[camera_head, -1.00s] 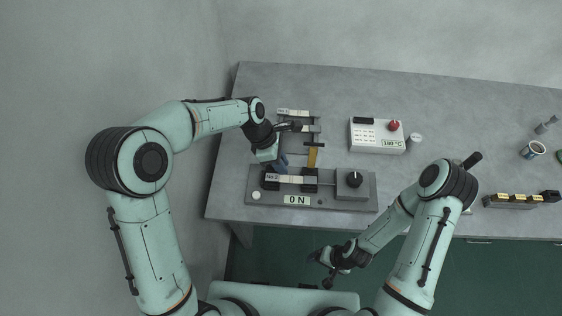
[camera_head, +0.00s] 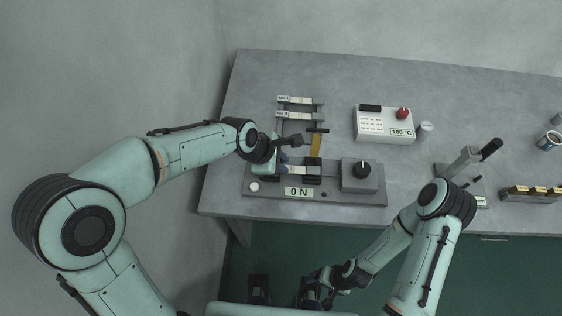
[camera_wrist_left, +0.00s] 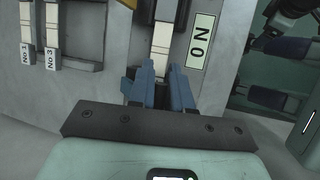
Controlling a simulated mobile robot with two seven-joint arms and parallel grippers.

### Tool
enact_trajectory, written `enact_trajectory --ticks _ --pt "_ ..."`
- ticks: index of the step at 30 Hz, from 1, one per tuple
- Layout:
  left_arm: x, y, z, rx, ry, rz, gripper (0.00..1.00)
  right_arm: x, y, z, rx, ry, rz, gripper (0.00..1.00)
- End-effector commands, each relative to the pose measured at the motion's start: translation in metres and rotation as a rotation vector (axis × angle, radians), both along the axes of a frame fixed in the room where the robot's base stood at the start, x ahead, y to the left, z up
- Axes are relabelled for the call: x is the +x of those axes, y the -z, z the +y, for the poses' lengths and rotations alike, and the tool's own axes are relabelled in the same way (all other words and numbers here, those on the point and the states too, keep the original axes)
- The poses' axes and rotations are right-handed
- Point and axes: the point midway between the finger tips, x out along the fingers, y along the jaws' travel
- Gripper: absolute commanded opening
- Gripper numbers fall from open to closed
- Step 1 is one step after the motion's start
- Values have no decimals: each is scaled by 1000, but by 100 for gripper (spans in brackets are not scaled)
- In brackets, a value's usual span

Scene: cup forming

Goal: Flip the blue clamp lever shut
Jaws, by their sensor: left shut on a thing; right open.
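My left gripper (camera_head: 284,163) is shut on a pale strip (camera_head: 300,169) at the grey fixture with the ON label (camera_head: 298,192). In the left wrist view its blue fingers (camera_wrist_left: 160,88) close on the near end of the strip (camera_wrist_left: 162,38), which runs between black blocks (camera_wrist_left: 168,10) on the fixture. I cannot tell whether the strip rests on them. I cannot make out a separate blue clamp lever in either view. My right gripper (camera_head: 320,288) is open and empty, low in front of the bench.
Strips labelled No 3 and No 1 lie on a rack (camera_head: 298,106) behind the fixture, beside an ochre bar (camera_head: 316,146). A white control box (camera_head: 384,124) reads 180 °C. A press with a black-gripped lever (camera_head: 490,150) stands to the right.

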Motion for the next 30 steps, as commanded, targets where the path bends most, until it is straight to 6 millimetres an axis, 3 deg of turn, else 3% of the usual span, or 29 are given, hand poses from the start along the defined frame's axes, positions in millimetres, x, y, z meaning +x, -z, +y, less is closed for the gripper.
enact_trajectory --ticks 12,26,27,28,30 --pt "-11 15 2 7 -2 21 0 0 1 0 0 0 -1 84" --pt "-11 18 4 9 -6 24 0 0 1 0 0 0 0 84" --pt "-11 18 4 10 -7 24 23 0 1 0 0 0 0 84" --pt "-11 18 4 10 -7 24 33 0 1 0 0 0 0 84" --pt "-11 17 4 9 -6 22 38 0 1 0 0 0 0 84"
